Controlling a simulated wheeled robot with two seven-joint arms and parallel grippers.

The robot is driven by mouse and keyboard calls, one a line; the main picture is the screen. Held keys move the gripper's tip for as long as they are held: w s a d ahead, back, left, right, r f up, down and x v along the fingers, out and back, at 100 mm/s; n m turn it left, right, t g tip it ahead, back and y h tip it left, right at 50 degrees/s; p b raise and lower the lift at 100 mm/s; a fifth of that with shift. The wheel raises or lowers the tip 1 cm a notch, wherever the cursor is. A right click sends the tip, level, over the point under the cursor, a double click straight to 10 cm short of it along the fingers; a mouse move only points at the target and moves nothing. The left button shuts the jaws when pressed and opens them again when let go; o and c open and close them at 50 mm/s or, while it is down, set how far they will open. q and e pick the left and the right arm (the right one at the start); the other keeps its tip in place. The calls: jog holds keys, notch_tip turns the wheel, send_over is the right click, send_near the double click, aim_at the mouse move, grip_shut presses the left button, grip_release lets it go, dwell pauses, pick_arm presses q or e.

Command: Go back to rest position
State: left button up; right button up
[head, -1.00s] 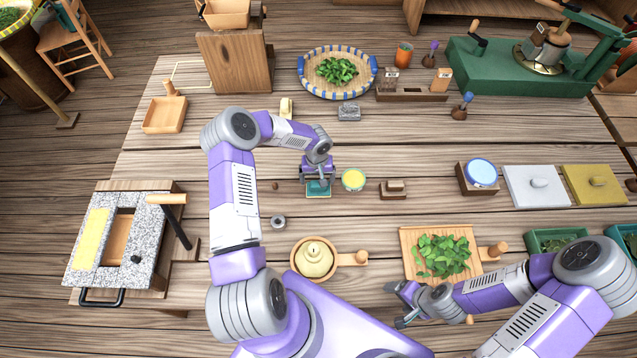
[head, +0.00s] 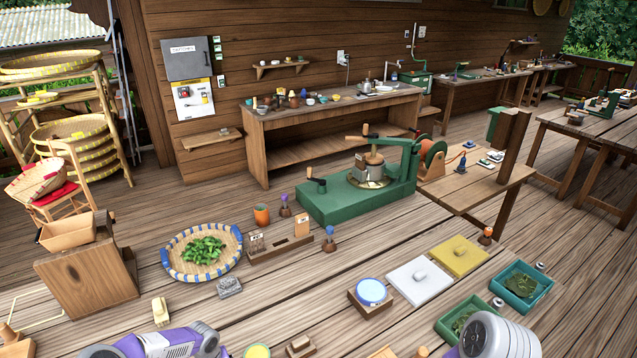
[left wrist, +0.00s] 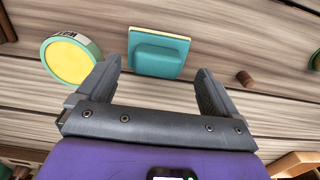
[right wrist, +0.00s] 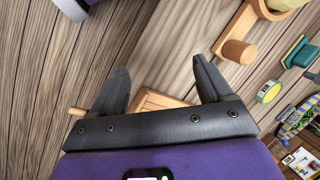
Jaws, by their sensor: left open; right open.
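My left gripper (left wrist: 158,72) is open and empty in the left wrist view. A teal block with a raised grip (left wrist: 160,52) lies on the wooden table just beyond its fingertips, apart from them. A round yellow-topped tin (left wrist: 72,58) is left of that block. My right gripper (right wrist: 161,68) is open and empty in the right wrist view. A wooden board edge (right wrist: 150,100) shows between and below its fingers. In the head view only parts of my arms show along the bottom edge; both gripper jaws are out of that frame.
In the head view a basket of green leaves (head: 172,262), a green hand-cranked machine (head: 330,205), a blue-topped jar (head: 371,291), white (head: 415,290) and yellow (head: 470,262) lidded plates and green trays (head: 505,300) stand on the table. A wooden handle (right wrist: 238,52) is near the right gripper.

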pick_arm(q)
jog(key=f, duration=0.4)
jog(key=shift+w+f+b, duration=0.15)
jog(key=shift+w+b, duration=0.05)
jog(key=shift+b, duration=0.2)
jog(key=shift+d+r+p, duration=0.1)
jog(key=shift+r+p, duration=0.35)
jog(key=shift+r, duration=1.7)
jog(key=shift+s+f, duration=0.1)
